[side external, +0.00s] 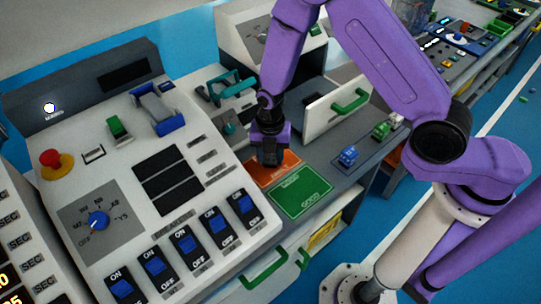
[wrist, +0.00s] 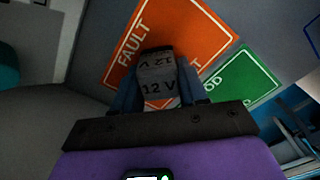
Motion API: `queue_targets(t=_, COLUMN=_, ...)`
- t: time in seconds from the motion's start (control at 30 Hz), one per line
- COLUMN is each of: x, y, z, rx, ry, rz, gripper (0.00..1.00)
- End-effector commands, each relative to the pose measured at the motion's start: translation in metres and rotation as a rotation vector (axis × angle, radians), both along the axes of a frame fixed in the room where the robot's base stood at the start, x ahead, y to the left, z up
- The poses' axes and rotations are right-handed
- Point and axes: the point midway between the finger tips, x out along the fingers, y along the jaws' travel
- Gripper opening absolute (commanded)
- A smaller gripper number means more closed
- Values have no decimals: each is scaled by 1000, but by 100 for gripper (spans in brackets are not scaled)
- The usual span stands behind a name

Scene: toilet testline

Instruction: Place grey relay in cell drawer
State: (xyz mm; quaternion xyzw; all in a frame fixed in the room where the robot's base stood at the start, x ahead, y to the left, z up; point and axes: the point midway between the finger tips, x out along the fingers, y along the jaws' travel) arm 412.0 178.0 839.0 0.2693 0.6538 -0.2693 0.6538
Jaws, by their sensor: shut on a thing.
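The grey relay (wrist: 157,72), marked 12 V, sits between the fingers of my gripper (wrist: 158,92) in the wrist view. My gripper is shut on it, over the orange FAULT area (wrist: 190,32). In the side view my gripper (side external: 268,152) points down above the orange area (side external: 277,169); the relay is hard to make out there.
The green GOOD area (side external: 302,192) lies beside the orange one. Blue (side external: 348,156) and green (side external: 381,130) relay-like blocks stand on the bench to the right. A switch console (side external: 150,190) rises at left. Lower green handles (side external: 264,270) stick out from the bench front.

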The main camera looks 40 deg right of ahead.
Motion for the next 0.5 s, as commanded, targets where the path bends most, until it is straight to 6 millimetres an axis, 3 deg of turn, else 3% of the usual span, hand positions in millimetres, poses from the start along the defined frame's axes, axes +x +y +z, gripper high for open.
queue_targets(t=0.27, x=0, y=0, z=6, rx=0, ry=-1, rz=0, gripper=6)
queue_targets(t=0.5, x=1, y=0, z=33, rx=1, ry=-4, rz=0, gripper=6)
